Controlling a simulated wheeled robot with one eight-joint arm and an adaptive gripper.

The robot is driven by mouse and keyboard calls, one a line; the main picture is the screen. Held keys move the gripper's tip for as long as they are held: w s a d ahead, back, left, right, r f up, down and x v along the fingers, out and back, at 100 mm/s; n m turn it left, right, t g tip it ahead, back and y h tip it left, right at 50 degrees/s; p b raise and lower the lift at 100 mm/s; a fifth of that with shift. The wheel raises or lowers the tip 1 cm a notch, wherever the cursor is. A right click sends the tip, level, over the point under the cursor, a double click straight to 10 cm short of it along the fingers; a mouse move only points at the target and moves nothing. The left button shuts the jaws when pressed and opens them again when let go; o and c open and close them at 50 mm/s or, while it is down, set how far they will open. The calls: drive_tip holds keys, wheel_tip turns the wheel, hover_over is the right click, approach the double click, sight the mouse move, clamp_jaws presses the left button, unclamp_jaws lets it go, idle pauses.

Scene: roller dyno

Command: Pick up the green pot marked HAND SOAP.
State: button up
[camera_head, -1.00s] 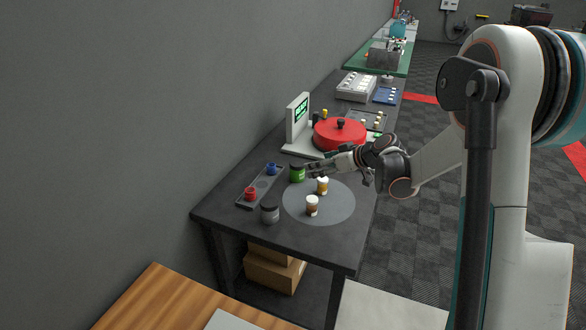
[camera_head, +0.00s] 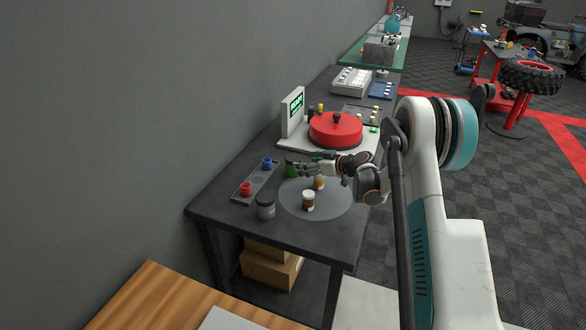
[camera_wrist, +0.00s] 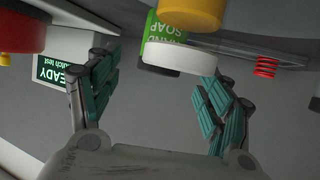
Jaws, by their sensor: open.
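The green pot (camera_head: 291,171) stands on the dark table, left of my gripper's fingertips and partly hidden by them. In the wrist view, which is upside down, the green pot (camera_wrist: 152,29) shows part of its HAND SOAP label and a dark lid. A nearer amber jar (camera_wrist: 190,12) with a white lid partly covers it there. My gripper (camera_head: 303,168) is open and empty. In the wrist view, the pot and jar appear beyond and between my gripper's spread fingers (camera_wrist: 157,72). I cannot tell the exact gap to the pot.
The amber jar (camera_head: 319,184) stands under my gripper on a grey disc (camera_head: 335,207), with another jar (camera_head: 308,201) in front. A grey pot (camera_head: 265,208) and a tray with red and blue items (camera_head: 256,180) are left. A red round lid (camera_head: 336,129) is behind.

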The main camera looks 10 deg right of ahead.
drive_tip(key=shift+b+x, duration=0.85)
drive_tip(key=shift+x, duration=2.35)
drive_tip(key=shift+r, duration=0.15)
drive_tip(key=c, duration=1.3)
